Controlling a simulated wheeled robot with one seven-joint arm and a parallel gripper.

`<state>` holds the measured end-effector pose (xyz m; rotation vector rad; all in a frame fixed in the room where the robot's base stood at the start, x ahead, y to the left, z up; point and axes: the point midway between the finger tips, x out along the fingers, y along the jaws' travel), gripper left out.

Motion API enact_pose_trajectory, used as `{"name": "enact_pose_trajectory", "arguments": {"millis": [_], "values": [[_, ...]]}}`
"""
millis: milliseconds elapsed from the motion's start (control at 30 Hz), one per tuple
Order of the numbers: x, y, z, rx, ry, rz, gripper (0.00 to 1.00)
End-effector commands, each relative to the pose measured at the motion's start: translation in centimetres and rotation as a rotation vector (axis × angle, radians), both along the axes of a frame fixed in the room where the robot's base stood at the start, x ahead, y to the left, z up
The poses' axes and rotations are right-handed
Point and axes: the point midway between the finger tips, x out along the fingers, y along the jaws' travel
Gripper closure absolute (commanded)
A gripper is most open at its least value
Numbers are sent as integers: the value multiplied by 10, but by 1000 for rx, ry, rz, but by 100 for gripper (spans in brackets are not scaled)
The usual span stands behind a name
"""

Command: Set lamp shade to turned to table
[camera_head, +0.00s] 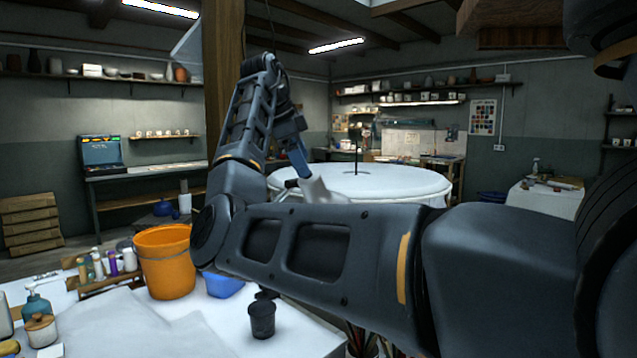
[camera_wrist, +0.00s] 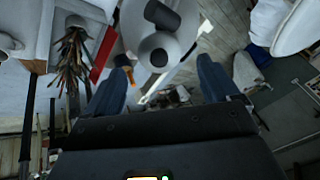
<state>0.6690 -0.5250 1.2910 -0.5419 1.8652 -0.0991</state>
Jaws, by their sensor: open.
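A pale, rounded shape that looks like the lamp shade (camera_wrist: 160,50) lies between and just beyond my fingertips in the wrist view, with a dark grey cylinder (camera_wrist: 162,15) above it. In the head view, a whitish piece that may be the same shade (camera_head: 318,192) shows just below my gripper (camera_head: 296,166), in front of the round white table (camera_head: 385,182). My gripper is open, its two dark blue fingers apart in the wrist view (camera_wrist: 163,66). I cannot tell whether they touch the shade. My own arm hides the rest of the lamp in the head view.
A white worktable (camera_head: 190,325) at the front left bears an orange bucket (camera_head: 165,262), a blue tub (camera_head: 223,284), a dark cup (camera_head: 262,319) and several bottles. A wooden post (camera_head: 222,70) stands behind my arm.

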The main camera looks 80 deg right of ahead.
Motion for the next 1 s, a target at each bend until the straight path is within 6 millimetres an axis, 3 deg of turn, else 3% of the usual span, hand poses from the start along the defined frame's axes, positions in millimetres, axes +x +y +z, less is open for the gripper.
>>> {"name": "enact_pose_trajectory", "arguments": {"millis": [500,867,1000], "values": [[-18,-28,-58,1,1,-2,12],[-20,-31,-65,1,-1,-1,12],[-20,-31,-65,1,0,-1,22]]}}
